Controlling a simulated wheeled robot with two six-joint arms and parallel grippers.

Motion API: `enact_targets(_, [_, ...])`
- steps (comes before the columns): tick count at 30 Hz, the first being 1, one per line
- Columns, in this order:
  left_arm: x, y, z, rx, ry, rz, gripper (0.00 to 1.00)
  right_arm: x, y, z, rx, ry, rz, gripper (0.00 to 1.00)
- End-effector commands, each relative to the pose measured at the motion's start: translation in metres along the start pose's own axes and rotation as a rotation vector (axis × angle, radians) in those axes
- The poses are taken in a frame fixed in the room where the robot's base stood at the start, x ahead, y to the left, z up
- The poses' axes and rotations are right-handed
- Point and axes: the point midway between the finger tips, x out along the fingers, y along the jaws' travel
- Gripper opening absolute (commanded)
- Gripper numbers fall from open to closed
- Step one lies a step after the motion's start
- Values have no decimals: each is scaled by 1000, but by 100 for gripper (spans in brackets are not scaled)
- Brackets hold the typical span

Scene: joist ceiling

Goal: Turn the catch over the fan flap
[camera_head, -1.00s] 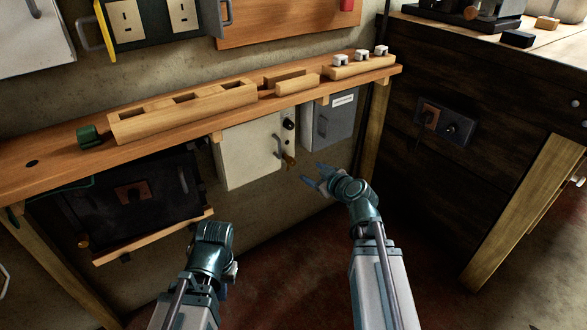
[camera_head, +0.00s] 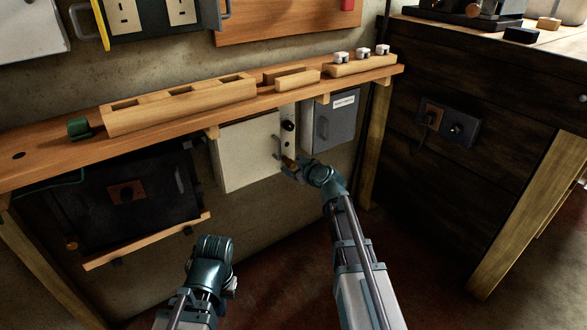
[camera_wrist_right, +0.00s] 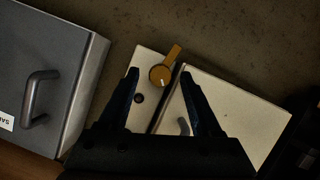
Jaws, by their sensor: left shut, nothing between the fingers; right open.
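The cream fan flap (camera_head: 245,155) is a small door with a grey handle (camera_head: 277,148), under the wooden shelf. The brass catch (camera_wrist_right: 162,74) sits on the narrow cream strip beside the flap's seam; in the right wrist view its lever points up and right, roughly along the seam. In the head view the catch (camera_head: 288,161) is partly hidden by my right gripper (camera_head: 294,170). My right gripper is open, with its fingers (camera_wrist_right: 160,74) on either side of the catch in the wrist picture; contact cannot be told. My left gripper (camera_head: 212,252) is shut and empty, low and apart from the flap.
A grey labelled box (camera_head: 335,122) stands close to the right of the flap. A dark panel (camera_head: 160,190) with a handle is at left. The wooden shelf (camera_head: 235,112) with blocks runs above. A dark cabinet (camera_head: 470,180) stands right. The floor in front is clear.

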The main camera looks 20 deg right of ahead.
Motion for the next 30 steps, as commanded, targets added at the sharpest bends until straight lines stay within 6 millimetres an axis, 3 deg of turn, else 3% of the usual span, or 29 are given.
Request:
enact_targets(9, [0, 0, 0, 0, 0, 0, 0, 2, 0, 0, 0, 0, 0, 66])
enact_targets(20, [0, 0, 0, 0, 0, 0, 0, 2, 0, 0, 0, 0, 0, 1])
enact_targets(30, [0, 0, 0, 0, 0, 0, 0, 2, 1, 0, 21, 1, -8, 0])
